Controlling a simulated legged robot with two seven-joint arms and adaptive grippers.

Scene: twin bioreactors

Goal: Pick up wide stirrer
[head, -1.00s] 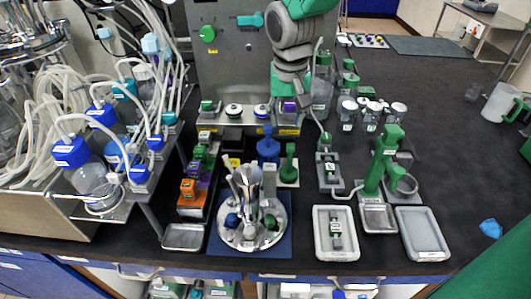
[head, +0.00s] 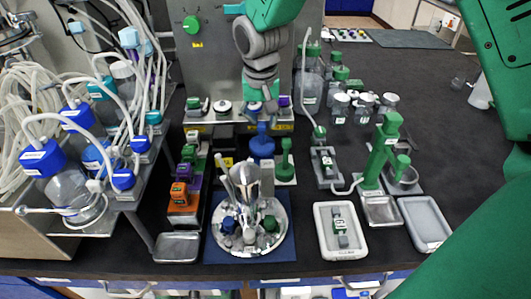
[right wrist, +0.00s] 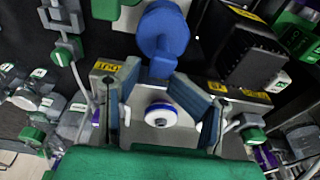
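My right gripper (head: 262,98) hangs from above over the bench, behind a blue upright handled tool (head: 262,146) and a green one (head: 285,160). Neither shows a readable label, so I cannot tell which is the wide stirrer. In the right wrist view my right gripper (right wrist: 158,72) has its two grey-blue fingers spread apart. A white round cap with a blue ring (right wrist: 161,114) shows between them, with nothing visibly grasped. The blue tool (right wrist: 165,38) stands just beyond the fingertips, apart from or barely near them; the gap is unclear. My left gripper is out of view.
A steel vessel on a round base (head: 248,238) stands in front of the tools. Tubed bottles (head: 70,190) crowd the left. Pale trays (head: 326,250) and a green stand (head: 382,155) are on the right. A metal panel (head: 205,65) rises behind.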

